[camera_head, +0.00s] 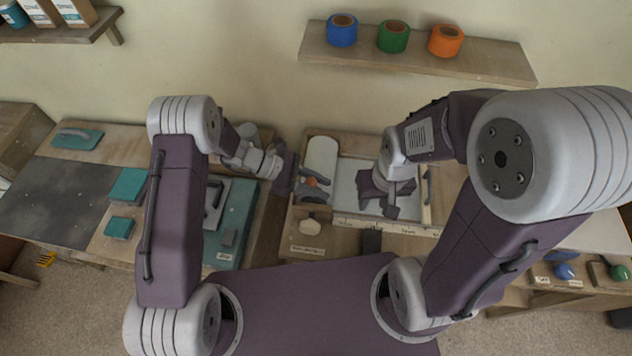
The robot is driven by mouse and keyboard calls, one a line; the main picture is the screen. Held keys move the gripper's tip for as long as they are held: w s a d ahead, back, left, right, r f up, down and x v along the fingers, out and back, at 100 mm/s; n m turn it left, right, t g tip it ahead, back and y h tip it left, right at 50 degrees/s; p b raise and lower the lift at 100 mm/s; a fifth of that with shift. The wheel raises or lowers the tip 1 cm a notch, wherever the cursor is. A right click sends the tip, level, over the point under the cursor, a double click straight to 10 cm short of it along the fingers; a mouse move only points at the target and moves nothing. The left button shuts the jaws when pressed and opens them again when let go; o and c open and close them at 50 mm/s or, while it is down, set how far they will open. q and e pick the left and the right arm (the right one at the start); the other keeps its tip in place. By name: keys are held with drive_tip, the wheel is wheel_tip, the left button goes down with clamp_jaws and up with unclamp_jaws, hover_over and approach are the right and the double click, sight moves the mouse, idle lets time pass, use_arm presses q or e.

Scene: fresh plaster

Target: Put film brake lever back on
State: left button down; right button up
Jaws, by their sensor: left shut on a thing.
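A wooden film dispenser box (297,222) stands on the bench in the middle. It holds a white film roll (322,153) at its left and a pale flat sheet area to the right. My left gripper (313,188) is at the roll's near end, its dark fingers shut on a small orange piece (309,181), which looks like the brake lever. The fingers hide most of it, and I cannot tell whether it touches the box. My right gripper (382,208) is over the sheet area. Its fingers are too small and dark to tell open from shut.
A round beige piece (310,227) sits at the box's front left. A teal board (236,222) with tools lies left of the box. Teal blocks (128,186) are further left. A shelf (430,66) with blue, green and orange rolls hangs above.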

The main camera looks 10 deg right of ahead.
use_arm(q)
drive_tip(key=shift+s+d+f, duration=0.15)
drive_tip(key=shift+f, duration=0.2)
drive_tip(key=shift+d+f, duration=0.1)
drive_tip(key=c, duration=1.1)
unclamp_jaws()
drive_tip(key=b+v, duration=0.2)
drive_tip(key=v, duration=0.6)
drive_tip(key=shift+a+b, duration=0.3)
drive_tip(key=shift+b, duration=0.1)
drive_tip(key=shift+a+r, duration=0.15)
drive_tip(key=shift+r, duration=0.05)
